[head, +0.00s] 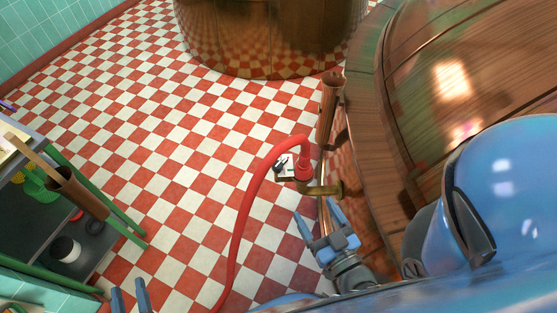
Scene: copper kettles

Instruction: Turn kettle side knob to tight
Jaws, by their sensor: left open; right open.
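The large copper kettle (405,125) fills the right side of the head view. A brass fitting (322,189) sticks out of its side, with a red hose (245,205) joined on by a red coupling (304,172). Beside the coupling is a small dark knob (279,167) on a white plate; its marks are too small to read. My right gripper (317,211) is open and empty, just below the fitting in the picture, apart from the knob. My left gripper (128,290) is open at the bottom edge, far from the kettle, and only its fingers show.
Another copper vessel (270,40) stands at the back. The red and white checkered floor (160,110) between is clear except for the hose.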

